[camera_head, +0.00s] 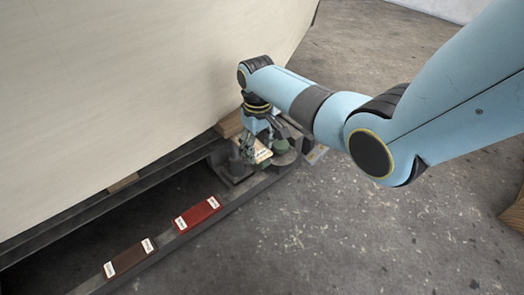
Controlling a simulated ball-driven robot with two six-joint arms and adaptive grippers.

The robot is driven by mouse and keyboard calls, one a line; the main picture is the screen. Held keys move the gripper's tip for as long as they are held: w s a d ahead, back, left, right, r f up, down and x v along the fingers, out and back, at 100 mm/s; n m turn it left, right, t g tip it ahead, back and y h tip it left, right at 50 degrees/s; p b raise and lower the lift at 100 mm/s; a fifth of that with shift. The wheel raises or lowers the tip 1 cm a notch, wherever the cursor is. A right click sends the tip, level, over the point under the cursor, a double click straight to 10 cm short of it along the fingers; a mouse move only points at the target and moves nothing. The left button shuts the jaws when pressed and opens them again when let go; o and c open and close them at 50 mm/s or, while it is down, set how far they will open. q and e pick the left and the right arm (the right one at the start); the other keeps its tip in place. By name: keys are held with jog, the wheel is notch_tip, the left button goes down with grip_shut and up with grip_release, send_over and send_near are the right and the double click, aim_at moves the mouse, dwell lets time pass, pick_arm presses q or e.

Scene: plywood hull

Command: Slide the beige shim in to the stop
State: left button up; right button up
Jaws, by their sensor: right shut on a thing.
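The beige shim (263,155) shows as a small pale piece with a dark label, low between the fingers of my right gripper (257,152). The right gripper is shut on it, pointing down beside the hull's lower edge. The fingers and wrist hide much of the shim, so I cannot tell how far in it sits. A wooden block (230,124) lies just behind the gripper, under the plywood hull (130,80). My left gripper is out of view.
A red shim (197,214) and a dark brown shim (129,258), each with white labels, lie on the grey rail (222,212) at the front. Dark metal beams run under the hull. The concrete floor (350,225) to the right is open. A wooden piece (514,212) stands at the right edge.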

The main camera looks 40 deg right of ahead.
jog(key=shift+w+a+f+b, duration=0.1)
jog(key=shift+w+b, duration=0.7)
jog(key=shift+w, duration=0.6)
jog(key=shift+w+a+b, duration=0.1)
jog(key=shift+w+b, duration=0.65)
jog(key=shift+w, duration=0.65)
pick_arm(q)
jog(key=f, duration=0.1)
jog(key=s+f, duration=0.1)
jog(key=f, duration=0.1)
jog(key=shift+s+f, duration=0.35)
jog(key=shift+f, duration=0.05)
pick_arm(e)
jog(key=shift+w, duration=0.3)
jog(key=o, duration=1.2)
